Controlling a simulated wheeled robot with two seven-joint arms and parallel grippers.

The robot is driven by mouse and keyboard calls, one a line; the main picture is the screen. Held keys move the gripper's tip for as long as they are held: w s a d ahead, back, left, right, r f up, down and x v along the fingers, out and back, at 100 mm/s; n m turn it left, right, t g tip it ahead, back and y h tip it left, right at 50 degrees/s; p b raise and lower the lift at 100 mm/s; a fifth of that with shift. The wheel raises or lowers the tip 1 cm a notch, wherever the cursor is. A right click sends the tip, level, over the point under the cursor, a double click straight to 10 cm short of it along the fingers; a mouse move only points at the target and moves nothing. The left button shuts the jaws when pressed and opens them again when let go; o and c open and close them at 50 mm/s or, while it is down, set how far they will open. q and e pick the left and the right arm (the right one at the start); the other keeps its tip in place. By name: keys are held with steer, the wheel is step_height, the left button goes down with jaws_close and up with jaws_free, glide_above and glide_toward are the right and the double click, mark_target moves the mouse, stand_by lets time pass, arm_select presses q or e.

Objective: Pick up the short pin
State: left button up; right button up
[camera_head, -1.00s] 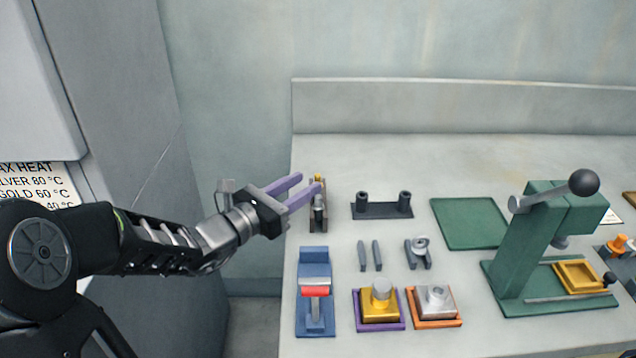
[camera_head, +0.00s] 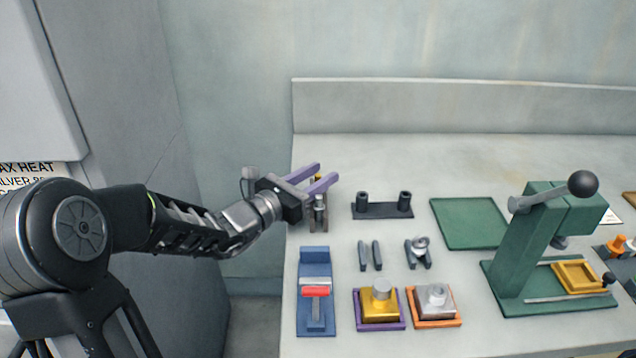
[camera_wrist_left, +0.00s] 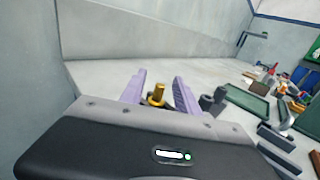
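My left gripper (camera_head: 320,176) reaches over the back left part of the bench with its two purple fingers apart. In the left wrist view the open fingers (camera_wrist_left: 160,86) stand on either side of a brass pin with a collar (camera_wrist_left: 158,94), apparently without touching it. I take this to be the short pin; its lower part is hidden by my gripper body. In the head view only a bit of yellow shows between the fingers. A grey metal pin (camera_head: 320,203) stands in a small rack (camera_head: 312,222) just in front of the fingers. My right gripper is not in view.
A dark two-post holder (camera_head: 382,210) stands right of the gripper. A blue fixture with a red part (camera_head: 315,318), gold and silver blocks, and a green press (camera_head: 530,250) sit further forward and right. The back of the bench is clear.

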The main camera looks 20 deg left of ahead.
arm_select(q)
steer(key=shift+c, duration=0.2)
jaws_close()
stand_by(0.3)
